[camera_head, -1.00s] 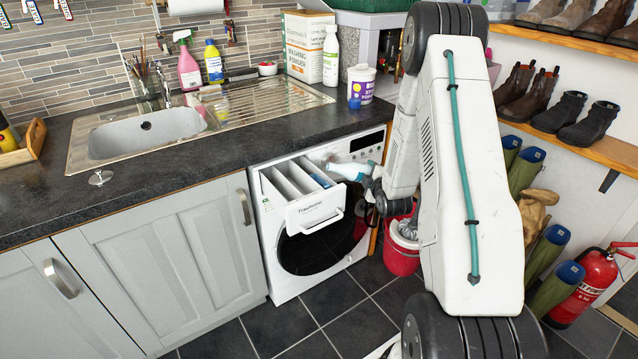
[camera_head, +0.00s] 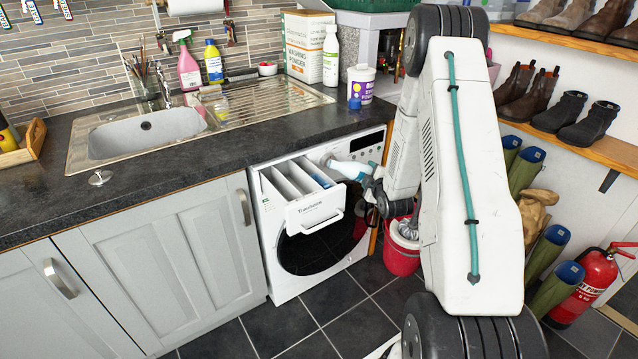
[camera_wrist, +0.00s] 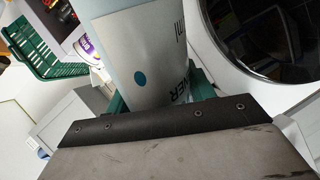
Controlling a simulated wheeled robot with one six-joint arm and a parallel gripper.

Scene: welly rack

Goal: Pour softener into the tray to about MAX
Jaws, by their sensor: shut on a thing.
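The softener bottle (camera_head: 350,169), white with pale blue, is tilted nearly on its side, its spout end pointing left over the open detergent tray (camera_head: 316,213). The tray is pulled out of the white washing machine (camera_head: 357,233) and has several compartments. A blue patch (camera_head: 322,181) shows in its right compartment; the level against MAX is too small to read. My gripper (camera_head: 371,177) is shut on the bottle at its right end, partly hidden by my arm. In the wrist view the bottle (camera_wrist: 150,60) fills the upper middle, above the jaw; the tray is not visible there.
The dark worktop (camera_head: 225,145) runs above the machine, with a sink (camera_head: 145,137) at left. A purple-white tub (camera_head: 361,84) with a blue cap (camera_head: 354,104) stands near the worktop's right end. A red bucket (camera_head: 402,259) is on the floor close to the machine.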

